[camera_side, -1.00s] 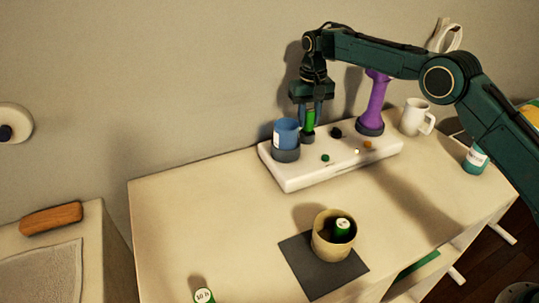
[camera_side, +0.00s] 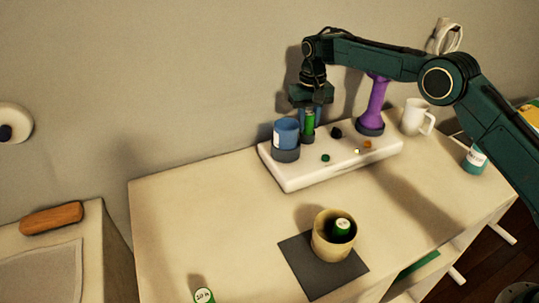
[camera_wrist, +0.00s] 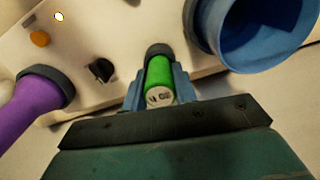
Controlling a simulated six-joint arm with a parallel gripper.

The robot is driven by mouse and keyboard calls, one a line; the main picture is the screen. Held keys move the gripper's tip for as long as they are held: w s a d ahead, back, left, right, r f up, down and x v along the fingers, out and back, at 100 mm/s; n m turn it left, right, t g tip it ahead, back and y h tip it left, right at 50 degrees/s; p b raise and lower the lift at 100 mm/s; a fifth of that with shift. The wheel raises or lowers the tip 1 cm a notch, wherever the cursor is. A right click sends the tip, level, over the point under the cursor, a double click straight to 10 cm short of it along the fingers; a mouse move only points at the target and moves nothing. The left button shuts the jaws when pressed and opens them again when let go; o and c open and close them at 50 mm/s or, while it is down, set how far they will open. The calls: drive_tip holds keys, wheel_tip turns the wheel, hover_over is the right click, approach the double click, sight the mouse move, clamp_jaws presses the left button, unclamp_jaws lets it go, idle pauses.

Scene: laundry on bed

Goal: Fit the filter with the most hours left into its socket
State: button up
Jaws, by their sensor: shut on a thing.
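My gripper (camera_side: 311,118) is shut on a green filter (camera_side: 308,123) above the back of the white base. In the wrist view the filter (camera_wrist: 160,76) stands between the jaws, with its white labelled end towards the camera; the label is too blurred to read surely. Its far end meets a dark round socket (camera_wrist: 157,50); I cannot tell how deep it sits. A second green filter (camera_side: 342,226) stands in a beige cup (camera_side: 322,245). A third (camera_side: 204,296), its label apparently reading 10 h, is cut off by the bottom edge.
The white base (camera_side: 300,180) also carries a blue cup (camera_side: 286,132) close left of my gripper, a purple handle-like part (camera_side: 376,100), a black knob (camera_side: 336,132) and small buttons. A white mug (camera_side: 416,117) stands at right. The table's front left is mostly clear.

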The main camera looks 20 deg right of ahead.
sight(310, 113)
drive_tip(key=shift+f, duration=0.6)
drive_tip(key=o, duration=1.1)
drive_tip(key=shift+f, duration=0.1)
drive_tip(key=shift+r, duration=0.2)
drive_tip(key=shift+r, duration=5.7)
drive_tip(key=shift+r, duration=0.2)
